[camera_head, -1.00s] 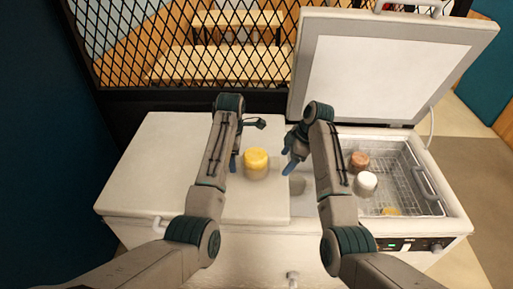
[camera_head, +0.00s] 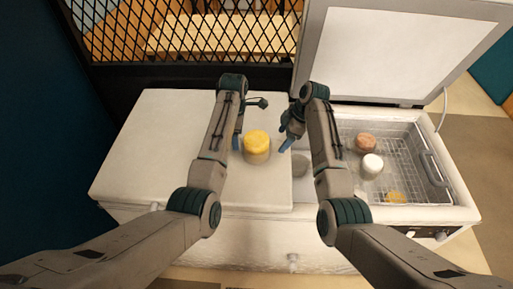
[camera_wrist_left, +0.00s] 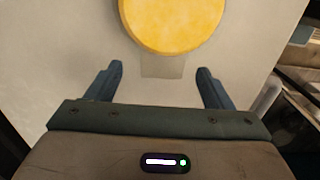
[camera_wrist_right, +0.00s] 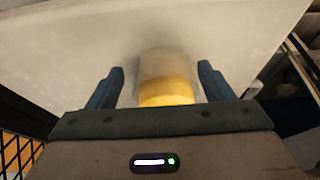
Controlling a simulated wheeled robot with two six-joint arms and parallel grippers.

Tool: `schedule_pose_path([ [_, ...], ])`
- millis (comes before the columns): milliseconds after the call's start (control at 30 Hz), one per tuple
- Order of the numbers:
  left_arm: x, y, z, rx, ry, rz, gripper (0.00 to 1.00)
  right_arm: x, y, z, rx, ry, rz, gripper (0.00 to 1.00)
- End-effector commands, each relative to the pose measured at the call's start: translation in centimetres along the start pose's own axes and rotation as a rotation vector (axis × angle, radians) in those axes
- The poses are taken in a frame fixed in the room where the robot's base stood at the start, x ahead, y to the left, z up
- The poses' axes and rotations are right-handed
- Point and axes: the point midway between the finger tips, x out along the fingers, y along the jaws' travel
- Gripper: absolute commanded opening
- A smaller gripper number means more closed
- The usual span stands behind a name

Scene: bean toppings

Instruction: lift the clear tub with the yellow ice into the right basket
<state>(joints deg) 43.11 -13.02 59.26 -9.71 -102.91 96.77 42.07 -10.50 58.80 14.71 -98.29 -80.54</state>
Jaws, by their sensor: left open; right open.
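The clear tub with the yellow ice (camera_head: 256,143) stands on the closed left lid of the chest freezer, between my two arms. My left gripper (camera_head: 237,140) is open just left of the tub. In the left wrist view the round yellow top (camera_wrist_left: 172,22) lies beyond the fingertips (camera_wrist_left: 158,78). My right gripper (camera_head: 287,143) is open to the right of the tub. In the right wrist view the tub (camera_wrist_right: 167,78) shows between the open fingers (camera_wrist_right: 160,82), with clear wall and yellow part visible; contact cannot be told.
The right wire basket (camera_head: 405,150) sits in the freezer's open side and holds a brown-topped tub (camera_head: 365,143), a white-topped tub (camera_head: 371,166) and a yellow one (camera_head: 396,197) low at the front. The raised lid (camera_head: 390,50) stands behind. The left lid (camera_head: 160,150) is otherwise clear.

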Motion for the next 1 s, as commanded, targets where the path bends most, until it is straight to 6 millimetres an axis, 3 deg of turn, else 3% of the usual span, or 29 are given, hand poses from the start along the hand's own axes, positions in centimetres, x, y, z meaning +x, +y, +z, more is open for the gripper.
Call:
schedule_pose_path([
  [100, 2.3, -0.1, -0.1, 0.0, 0.001, -0.004, 0.75, 2.3, -0.1, 0.0, 0.0, 0.0, -0.004, 0.75],
  [333, 5.6, -0.1, -0.1, -0.001, 0.001, -0.003, 0.75, 5.6, 0.0, -0.1, -0.001, 0.001, -0.002, 0.75],
  [500, 6.6, 0.0, 0.0, -0.001, 0.001, -0.001, 0.75, 6.6, 0.0, 0.0, -0.001, 0.0, -0.001, 0.75],
  [800, 6.8, 0.0, 0.0, -0.001, 0.0, 0.0, 0.75, 6.7, 0.0, 0.0, -0.001, 0.0, 0.001, 0.75],
  [1000, 6.8, 0.0, 0.0, -0.001, 0.0, 0.0, 0.37, 6.7, 0.0, 0.0, -0.001, 0.0, 0.0, 0.37],
])
